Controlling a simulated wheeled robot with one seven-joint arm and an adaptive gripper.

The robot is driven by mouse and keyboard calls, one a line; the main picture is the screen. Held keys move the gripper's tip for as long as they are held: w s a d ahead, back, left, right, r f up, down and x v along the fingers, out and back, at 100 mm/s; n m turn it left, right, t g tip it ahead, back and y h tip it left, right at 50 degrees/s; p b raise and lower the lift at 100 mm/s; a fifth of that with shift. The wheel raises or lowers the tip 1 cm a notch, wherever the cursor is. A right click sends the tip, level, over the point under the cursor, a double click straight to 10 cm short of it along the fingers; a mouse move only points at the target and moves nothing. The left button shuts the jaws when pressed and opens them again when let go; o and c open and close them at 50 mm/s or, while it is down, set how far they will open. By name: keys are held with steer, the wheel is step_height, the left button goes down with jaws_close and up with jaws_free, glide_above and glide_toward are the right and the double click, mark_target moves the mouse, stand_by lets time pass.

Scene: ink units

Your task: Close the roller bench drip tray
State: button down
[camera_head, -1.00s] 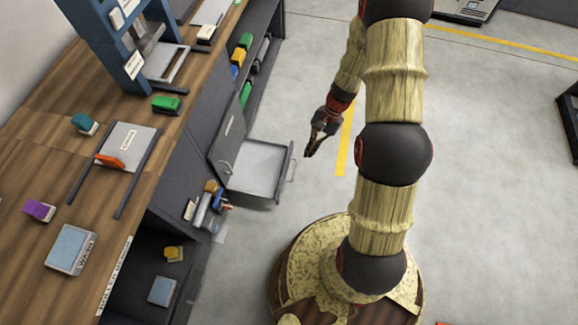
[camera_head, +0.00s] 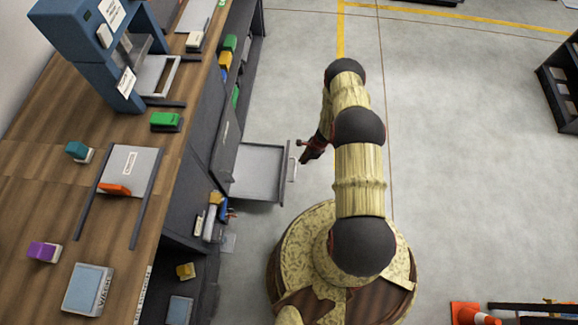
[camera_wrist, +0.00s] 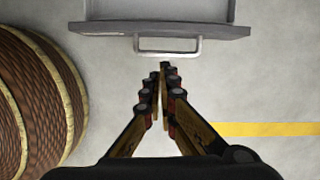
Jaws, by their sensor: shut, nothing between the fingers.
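The grey drip tray (camera_head: 262,173) is pulled out of the dark bench (camera_head: 199,150) like an open drawer. Its front carries a bar handle (camera_head: 293,170). In the wrist view the tray front (camera_wrist: 160,28) runs across the top, with the handle (camera_wrist: 167,45) just ahead of my fingertips. My gripper (camera_head: 303,159) is beside the handle, on its outer side. The fingers are shut and empty, and in the wrist view the fingertips (camera_wrist: 163,70) point at the handle with a small gap that I cannot measure.
The wooden bench top (camera_head: 50,190) holds a blue press (camera_head: 110,60), a white plate (camera_head: 131,172) and several coloured handled blocks. The floor (camera_head: 460,180) right of my arm is clear.

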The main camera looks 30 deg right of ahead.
steer(key=shift+m, duration=0.4)
steer(key=b+x, duration=0.2)
steer(key=x, duration=0.1)
steer(key=b+x, duration=0.1)
steer(key=x, duration=0.3)
steer(key=w+b+x, duration=0.1)
steer(key=b+x, duration=0.1)
steer(key=x, duration=0.2)
steer(key=shift+a+r+b, duration=0.15)
steer(key=shift+a+b, duration=0.05)
steer(key=shift+b, duration=0.1)
steer(key=shift+w+a+r, duration=0.1)
steer(key=shift+w+a, duration=0.25)
steer(key=shift+a, duration=0.2)
steer(key=shift+a+r, duration=0.1)
